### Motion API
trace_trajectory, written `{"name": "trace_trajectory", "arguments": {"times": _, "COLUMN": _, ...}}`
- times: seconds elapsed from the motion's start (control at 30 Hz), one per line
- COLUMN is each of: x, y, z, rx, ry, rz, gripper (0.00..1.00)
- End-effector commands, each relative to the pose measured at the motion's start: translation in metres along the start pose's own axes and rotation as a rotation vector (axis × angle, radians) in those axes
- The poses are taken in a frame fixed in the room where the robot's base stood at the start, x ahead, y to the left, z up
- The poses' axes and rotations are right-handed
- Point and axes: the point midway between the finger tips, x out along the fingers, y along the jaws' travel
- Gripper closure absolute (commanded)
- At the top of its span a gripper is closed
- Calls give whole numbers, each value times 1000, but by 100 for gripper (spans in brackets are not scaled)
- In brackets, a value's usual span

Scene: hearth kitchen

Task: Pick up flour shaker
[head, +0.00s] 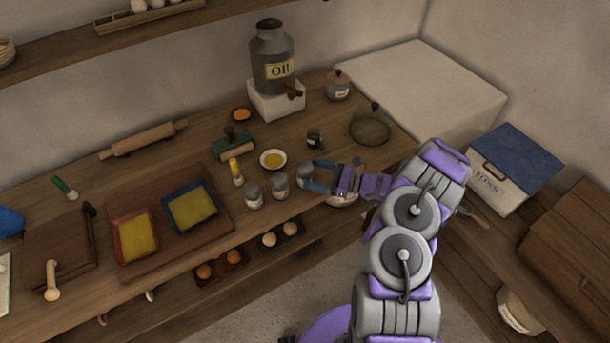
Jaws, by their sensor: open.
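A small bowl of yellow liquid (273,159) and a yellow-topped bottle (236,171) stand near the shakers. A light bowl (343,199) is partly hidden under my arm. The oil can (272,60) stands behind on a white block. Eggs (269,240) sit below the counter edge.

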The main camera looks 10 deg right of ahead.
Motion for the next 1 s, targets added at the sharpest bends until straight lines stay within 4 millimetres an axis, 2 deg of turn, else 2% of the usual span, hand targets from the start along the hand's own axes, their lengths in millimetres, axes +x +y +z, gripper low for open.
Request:
{"name": "trace_trajectory", "arguments": {"times": 0.27, "x": 35, "y": 2, "z": -2, "rx": 2, "ry": -2, "rz": 2, "gripper": 11}}
{"name": "trace_trajectory", "arguments": {"times": 0.57, "x": 39, "y": 1, "z": -1, "rx": 2, "ry": -2, "rz": -1, "gripper": 11}}
{"name": "trace_trajectory", "arguments": {"times": 1.0, "x": 39, "y": 1, "z": -1, "rx": 2, "ry": -2, "rz": -1, "gripper": 52}}
